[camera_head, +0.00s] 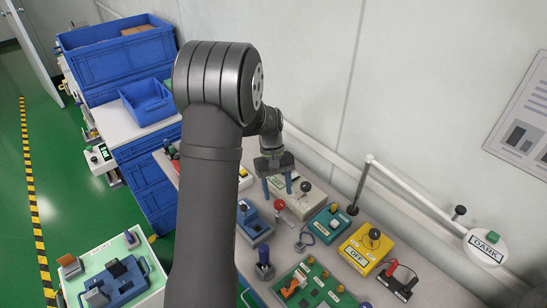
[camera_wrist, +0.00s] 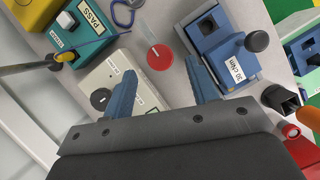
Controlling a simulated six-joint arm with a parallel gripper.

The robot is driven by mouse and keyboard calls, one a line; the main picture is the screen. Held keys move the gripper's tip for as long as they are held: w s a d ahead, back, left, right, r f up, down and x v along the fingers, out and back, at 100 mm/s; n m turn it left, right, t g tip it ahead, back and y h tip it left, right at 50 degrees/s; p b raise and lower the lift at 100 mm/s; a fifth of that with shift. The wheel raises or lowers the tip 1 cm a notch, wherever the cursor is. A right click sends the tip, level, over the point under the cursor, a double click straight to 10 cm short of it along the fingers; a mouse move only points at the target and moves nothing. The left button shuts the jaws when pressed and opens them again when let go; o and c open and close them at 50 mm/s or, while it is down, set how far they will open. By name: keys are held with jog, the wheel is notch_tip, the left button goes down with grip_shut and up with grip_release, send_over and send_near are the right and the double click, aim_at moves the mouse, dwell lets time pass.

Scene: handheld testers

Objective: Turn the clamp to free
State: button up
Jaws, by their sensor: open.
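No label reading FREE is legible, so I cannot tell for sure which device is the clamp. A cream box (camera_head: 309,203) with a dark knob and small labels stands close to my gripper (camera_head: 278,186); the box also shows in the wrist view (camera_wrist: 136,68), its round black knob (camera_wrist: 100,98) left of the fingers. A blue device (camera_head: 254,228) with a white label stands on the other side; the wrist view shows it (camera_wrist: 212,28) with a black ball handle (camera_wrist: 257,41).
A red ball knob (camera_head: 279,204) stands near the fingers. A teal box (camera_head: 323,229), a yellow box (camera_head: 354,258) marked OFF and a green board (camera_head: 320,293) crowd the bench.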

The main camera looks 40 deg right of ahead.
aim_at(279, 202)
jog(key=v, duration=1.4)
jog(key=shift+w, duration=0.1)
jog(key=x, duration=1.7)
jog(key=shift+f, duration=0.2)
